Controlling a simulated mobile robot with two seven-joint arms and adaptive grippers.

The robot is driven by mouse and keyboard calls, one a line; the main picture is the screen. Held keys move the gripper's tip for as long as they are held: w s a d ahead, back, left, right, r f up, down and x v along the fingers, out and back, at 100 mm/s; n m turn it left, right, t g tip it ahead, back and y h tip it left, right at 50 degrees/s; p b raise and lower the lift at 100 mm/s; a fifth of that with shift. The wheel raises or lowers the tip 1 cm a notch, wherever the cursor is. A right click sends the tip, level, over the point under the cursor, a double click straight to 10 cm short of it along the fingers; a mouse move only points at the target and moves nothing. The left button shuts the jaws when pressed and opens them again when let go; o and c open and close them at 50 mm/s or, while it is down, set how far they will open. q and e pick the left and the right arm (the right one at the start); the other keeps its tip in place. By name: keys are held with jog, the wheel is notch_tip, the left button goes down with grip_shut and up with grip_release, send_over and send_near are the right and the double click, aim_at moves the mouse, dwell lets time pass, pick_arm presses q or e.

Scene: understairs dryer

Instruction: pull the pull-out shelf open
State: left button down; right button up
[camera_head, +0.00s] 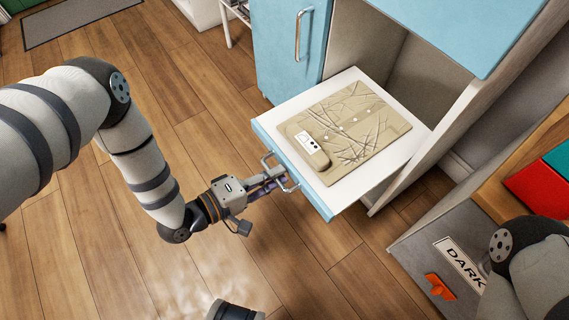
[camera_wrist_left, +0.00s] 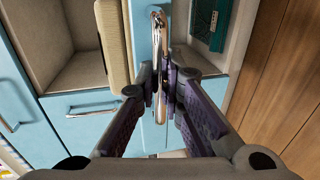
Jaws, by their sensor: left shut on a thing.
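The pull-out shelf (camera_head: 371,85) is a white board with a blue front, and it stands well out from the blue cabinet. Its metal bar handle (camera_head: 291,187) is on the blue front and also shows in the left wrist view (camera_wrist_left: 159,25). My left gripper (camera_head: 276,180) is shut on this handle; in the left wrist view its fingers (camera_wrist_left: 168,88) close around the bar. A beige board with a patterned surface (camera_head: 350,130) lies on the shelf. Part of my right arm shows at the lower right; its gripper is out of view.
A blue cabinet door (camera_head: 285,50) with a vertical handle stands behind the shelf. A grey bin labelled DARK (camera_head: 462,262) with an orange clip (camera_head: 439,287) is at the right. Wood floor (camera_head: 330,270) in front of the shelf is largely clear.

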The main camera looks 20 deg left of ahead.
pick_arm(q)
jog(key=shift+s+a, duration=0.15)
jog(key=c, duration=2)
grip_release()
jog(key=shift+o, duration=0.2)
jog(key=v, duration=1.2)
